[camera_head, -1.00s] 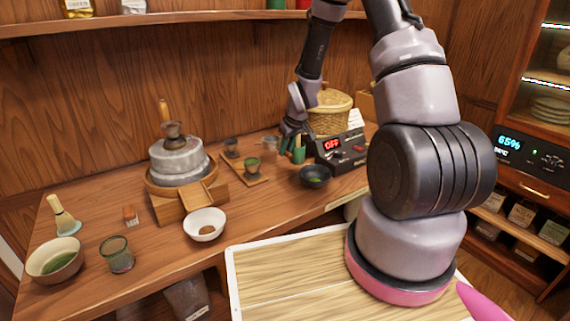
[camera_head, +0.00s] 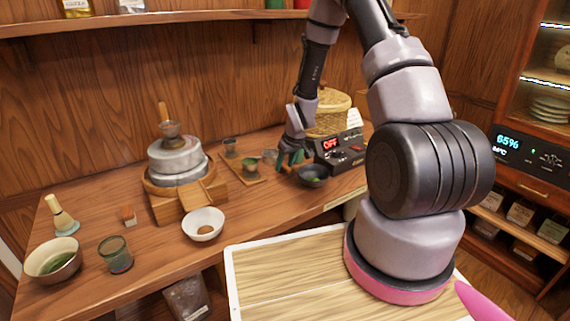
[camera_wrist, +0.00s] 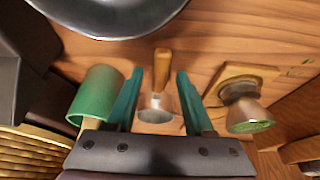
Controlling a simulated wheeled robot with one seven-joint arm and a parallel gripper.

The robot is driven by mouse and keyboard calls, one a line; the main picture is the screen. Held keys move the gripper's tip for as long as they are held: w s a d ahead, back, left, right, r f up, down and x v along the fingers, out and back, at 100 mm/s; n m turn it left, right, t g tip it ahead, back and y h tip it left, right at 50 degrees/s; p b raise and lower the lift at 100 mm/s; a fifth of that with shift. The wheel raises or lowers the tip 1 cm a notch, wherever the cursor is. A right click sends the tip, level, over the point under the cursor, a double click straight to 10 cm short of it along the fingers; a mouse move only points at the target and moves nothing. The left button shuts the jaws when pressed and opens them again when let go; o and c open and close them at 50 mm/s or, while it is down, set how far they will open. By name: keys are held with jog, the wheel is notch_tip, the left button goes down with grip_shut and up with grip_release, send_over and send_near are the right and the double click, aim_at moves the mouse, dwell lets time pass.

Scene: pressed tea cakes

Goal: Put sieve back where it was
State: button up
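In the wrist view, a small tool with a wooden handle and a pale grey cup-shaped end (camera_wrist: 155,106), which looks like the sieve, shows between my gripper's two teal fingers. My gripper (camera_wrist: 160,78) is open, with gaps on both sides of the handle, and does not appear to grip it. The grey cup end there (camera_head: 270,156) is small, just left of my fingers.
A green cylinder (camera_wrist: 95,95) stands close beside one finger. A cup (camera_wrist: 245,112) sits on a wooden board on the other side. The black control box (camera_head: 340,150) reading OFF and a wicker basket (camera_head: 328,113) are close by. A stone mill (camera_head: 176,158) stands farther left.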

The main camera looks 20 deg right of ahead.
jog(key=s+d+r+m, duration=0.1)
jog(key=s+r, duration=0.3)
jog(key=r, duration=0.6)
jog(key=s+d+r+m+t+h, duration=0.1)
jog(key=s+r, duration=0.3)
jog(key=r, duration=0.7)
jog(key=s+d+r+m, duration=0.1)
jog(key=s+r, duration=0.3)
jog(key=r, duration=0.6)
jog(key=s+a+r+m+y, duration=0.1)
jog(key=s+r+m, duration=0.1)
jog(key=s+r, duration=0.4)
jog(key=s+r+m+t, duration=0.1)
jog(key=s+r+m, duration=0.1)
jog(key=s+r, duration=0.4)
jog(key=s, duration=0.5)
jog(key=shift+a+r+m+t+y, duration=0.3)
jog(key=shift+a+r+m+y, duration=0.1)
